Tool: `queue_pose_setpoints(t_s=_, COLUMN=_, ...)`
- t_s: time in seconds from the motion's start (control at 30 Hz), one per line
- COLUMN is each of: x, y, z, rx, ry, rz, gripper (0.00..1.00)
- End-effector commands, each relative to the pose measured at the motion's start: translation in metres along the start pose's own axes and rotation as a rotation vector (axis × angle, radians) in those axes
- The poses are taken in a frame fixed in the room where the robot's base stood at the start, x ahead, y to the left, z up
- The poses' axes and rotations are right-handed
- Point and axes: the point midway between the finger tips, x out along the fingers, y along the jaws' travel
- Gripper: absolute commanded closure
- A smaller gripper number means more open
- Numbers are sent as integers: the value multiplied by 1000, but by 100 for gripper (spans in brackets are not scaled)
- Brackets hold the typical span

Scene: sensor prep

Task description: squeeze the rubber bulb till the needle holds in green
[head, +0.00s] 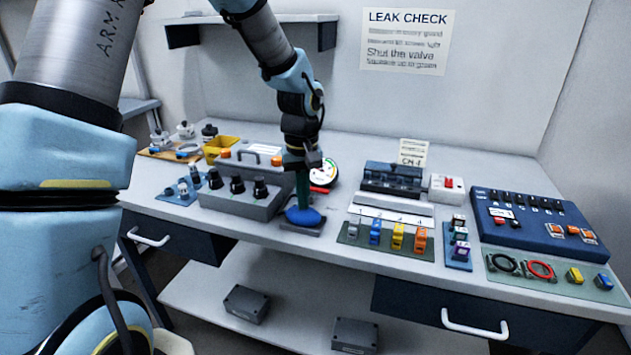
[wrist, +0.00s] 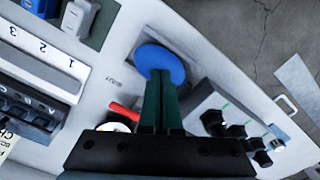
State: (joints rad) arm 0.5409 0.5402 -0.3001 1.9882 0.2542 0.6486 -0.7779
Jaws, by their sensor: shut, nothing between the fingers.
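The blue rubber bulb (head: 303,217) sits on a dark base at the bench's front edge, and it also shows in the wrist view (wrist: 158,60). My gripper (head: 303,204) points down at the bulb, its two dark green fingers closed together with nothing between them. In the wrist view the fingertips (wrist: 161,74) overlap the bulb's near side; I cannot tell whether they touch its top. The round gauge (head: 325,172) with a green zone stands just behind, partly hidden by my gripper. Its needle is too small to read. A red valve handle (head: 320,190) lies in front of the gauge.
A grey box with black knobs (head: 240,197) stands close left of the bulb. Right of it are a mat with coloured clips (head: 385,238), a dark switch unit (head: 392,178) and a blue panel (head: 535,222). A "LEAK CHECK" sign (head: 407,40) hangs on the wall.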

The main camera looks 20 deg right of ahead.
Motion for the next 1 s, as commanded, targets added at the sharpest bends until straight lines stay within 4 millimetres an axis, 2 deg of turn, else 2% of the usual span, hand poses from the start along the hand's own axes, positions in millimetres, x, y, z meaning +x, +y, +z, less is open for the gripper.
queue_pose_setpoints(t_s=0.57, x=10, y=-1, z=0, rx=-1, ry=-1, rz=-1, gripper=100)
queue_pose_setpoints(t_s=1.0, x=5, y=-1, z=0, rx=-1, ry=-1, rz=-1, gripper=100)
